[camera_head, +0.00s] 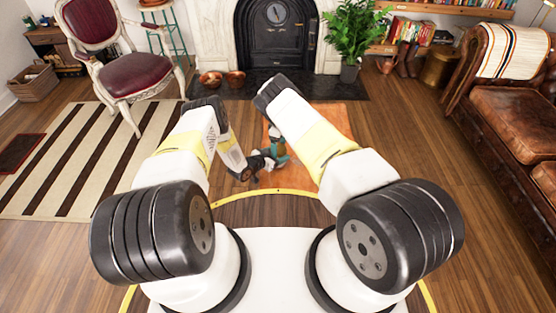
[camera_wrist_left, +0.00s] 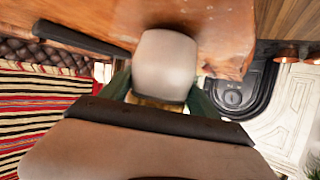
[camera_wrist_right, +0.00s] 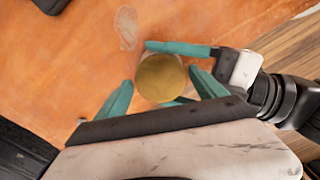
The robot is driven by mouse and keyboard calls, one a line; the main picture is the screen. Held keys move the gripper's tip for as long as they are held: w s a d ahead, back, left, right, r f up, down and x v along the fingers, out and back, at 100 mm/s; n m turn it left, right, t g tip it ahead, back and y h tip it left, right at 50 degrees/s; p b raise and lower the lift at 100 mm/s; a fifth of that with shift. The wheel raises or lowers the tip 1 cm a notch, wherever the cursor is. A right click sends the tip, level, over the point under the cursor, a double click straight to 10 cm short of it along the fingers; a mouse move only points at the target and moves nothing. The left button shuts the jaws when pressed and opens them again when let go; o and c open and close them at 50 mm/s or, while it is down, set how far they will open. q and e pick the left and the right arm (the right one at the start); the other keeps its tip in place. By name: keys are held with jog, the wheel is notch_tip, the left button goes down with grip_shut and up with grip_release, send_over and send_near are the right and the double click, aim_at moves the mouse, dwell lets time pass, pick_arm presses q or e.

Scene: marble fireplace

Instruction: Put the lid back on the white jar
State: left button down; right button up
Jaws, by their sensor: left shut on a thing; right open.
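The white jar (camera_wrist_left: 165,65) is between the teal fingers of my left gripper (camera_wrist_left: 158,98), which is shut on it. The jar's white side also shows small in the head view (camera_head: 274,132). A round gold lid (camera_wrist_right: 160,78) covers the jar's top as seen in the right wrist view, and a tan-gold edge shows at the jar's end in the left wrist view. Whether it is fully seated I cannot tell. My right gripper (camera_wrist_right: 160,92) is open, with a teal finger on each side of the lid.
The orange-brown wooden table (camera_head: 298,178) lies under the grippers. A dark bar-like object (camera_wrist_left: 78,38) lies on it. My left gripper's fingers (camera_wrist_right: 182,48) reach in close beside my right gripper's. A leather sofa (camera_head: 510,105) stands right, a red chair (camera_head: 130,80) left.

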jog(key=shift+f, duration=0.2)
jog(key=c, duration=1.4)
jog(key=shift+o, duration=0.2)
jog(key=m, duration=0.6)
jog(key=shift+a, duration=0.1)
jog(key=m, duration=0.4)
jog(key=o, duration=1.5)
jog(key=shift+o, duration=0.2)
